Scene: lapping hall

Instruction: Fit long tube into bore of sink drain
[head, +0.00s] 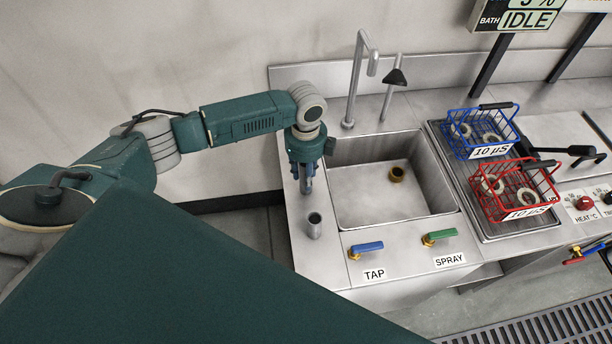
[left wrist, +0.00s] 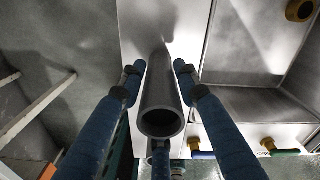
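A grey long tube (head: 314,229) stands upright on the steel counter just left of the sink, its open end up. The brass sink drain (head: 396,174) is a ring on the basin floor; it also shows at the top right of the left wrist view (left wrist: 299,10). My left gripper (head: 307,188) points down over the counter, just behind the tube in the head view. In the left wrist view its fingers are spread, with the tube (left wrist: 162,100) between them in the picture and gaps on both sides. My right gripper is not in view.
The steel sink (head: 350,208) has a tall faucet (head: 357,80) behind it. A blue TAP lever (head: 367,247) and green SPRAY lever (head: 440,236) are in front. Blue (head: 482,128) and red (head: 511,187) wire baskets holding rings stand to the right.

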